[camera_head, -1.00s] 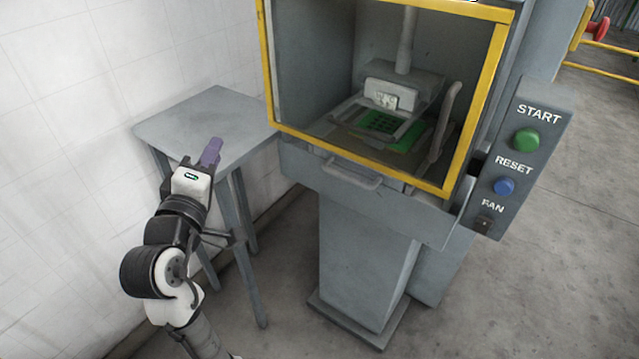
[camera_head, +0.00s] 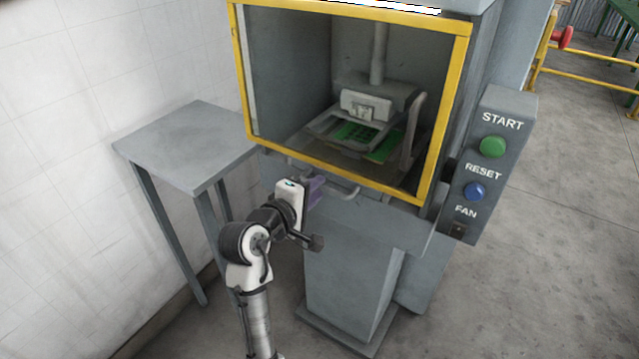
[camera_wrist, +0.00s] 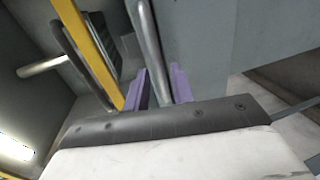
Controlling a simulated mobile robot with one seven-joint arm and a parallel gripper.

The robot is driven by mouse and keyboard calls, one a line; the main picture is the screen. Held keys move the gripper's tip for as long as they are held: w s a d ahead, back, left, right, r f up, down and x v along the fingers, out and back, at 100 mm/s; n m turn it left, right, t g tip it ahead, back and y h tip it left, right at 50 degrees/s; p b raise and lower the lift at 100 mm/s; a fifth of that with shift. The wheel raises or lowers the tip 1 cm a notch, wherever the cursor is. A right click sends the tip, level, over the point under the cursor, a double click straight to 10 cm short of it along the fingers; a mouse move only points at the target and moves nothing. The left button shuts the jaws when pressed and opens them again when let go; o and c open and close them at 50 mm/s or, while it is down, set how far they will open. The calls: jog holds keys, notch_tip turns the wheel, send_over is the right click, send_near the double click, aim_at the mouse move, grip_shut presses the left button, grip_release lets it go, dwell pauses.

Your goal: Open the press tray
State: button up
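The press tray (camera_head: 290,170) is the grey drawer-like front under the yellow-framed opening, and it appears shut. Its curved metal handle (camera_head: 340,190) sticks out of the front. My gripper (camera_head: 316,187) is at the left end of this handle, with its purple fingers pointing at the tray. In the wrist view the two purple fingers (camera_wrist: 160,88) stand apart, and the handle bar (camera_wrist: 150,45) runs between them. A gap shows beside the bar, so the fingers do not look closed on it. Whether one finger touches the bar is hard to tell.
The yellow frame (camera_head: 340,175) is just above the handle. Inside stand the press head (camera_head: 365,105) and a green plate (camera_head: 385,148). A control panel (camera_head: 485,165) is on the right. A grey table (camera_head: 185,145) stands at the left. Open floor lies at the right.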

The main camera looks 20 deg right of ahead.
jog(key=shift+x, duration=1.25)
grip_shut()
